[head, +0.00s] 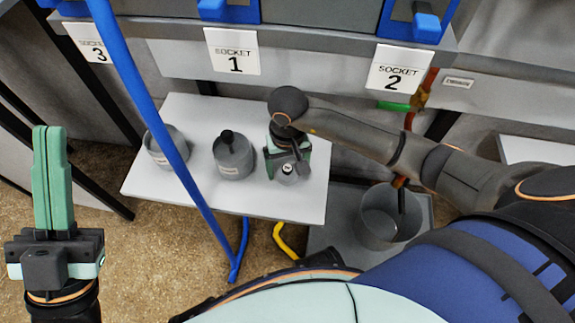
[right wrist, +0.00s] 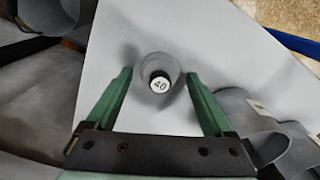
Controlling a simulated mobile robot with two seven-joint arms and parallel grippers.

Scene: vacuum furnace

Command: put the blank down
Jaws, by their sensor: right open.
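The blank (head: 287,174), a small grey round piece with a white top, stands on the white table (head: 312,195).
A lidded grey pot (head: 233,157) and an open grey container (head: 163,152) stand left of the blank. A blue bar (head: 150,110) crosses in front. A grey bucket (head: 385,218) stands to the right, lower. Signs for sockets 1, 2 and 3 hang behind.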

